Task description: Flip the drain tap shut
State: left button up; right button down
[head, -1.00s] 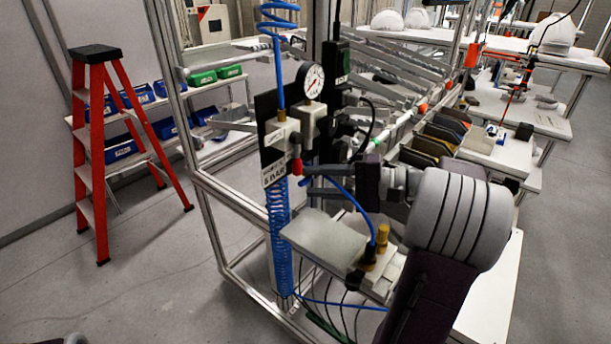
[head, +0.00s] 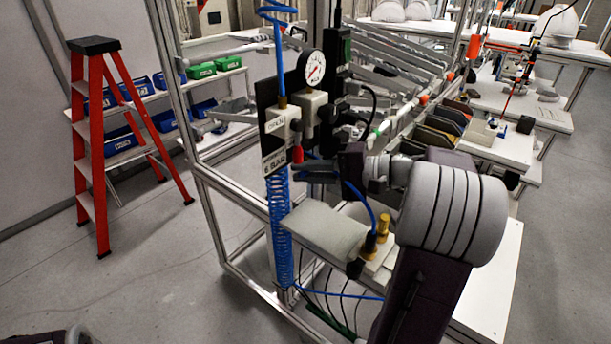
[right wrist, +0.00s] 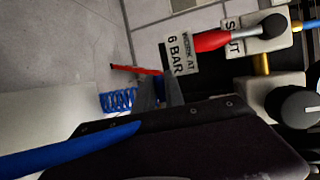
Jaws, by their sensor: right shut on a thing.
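The drain tap (head: 297,152) has a red lever sleeve that hangs down from its pivot on the white valve body below the gauge. It also shows in the right wrist view (right wrist: 212,40), pointing left towards a "WORK AT 6 BAR" label, with a "SHUT" label near its pivot. My right gripper (head: 312,170) is just below and right of the lever in the head view, apart from it in the right wrist view. Its fingers (right wrist: 160,90) appear shut on a thin blue hose (head: 357,194), though the grip is small and partly hidden.
A pressure gauge (head: 315,67) sits above the tap. A coiled blue hose (head: 280,230) hangs below the panel. A grey plate (head: 325,230) and brass fitting (head: 383,227) lie under my right arm. A red ladder (head: 97,150) stands left on open floor.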

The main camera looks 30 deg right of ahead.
jog(key=c, duration=1.4)
grip_release()
jog(key=shift+c, duration=0.2)
jog(key=shift+s+d, duration=0.15)
jog(key=shift+s, duration=0.05)
jog(key=b+v, duration=0.1)
jog(key=v, duration=0.7)
jog(key=shift+s+d, duration=0.15)
jog(key=shift+s, duration=0.05)
jog(key=shift+r, duration=0.1)
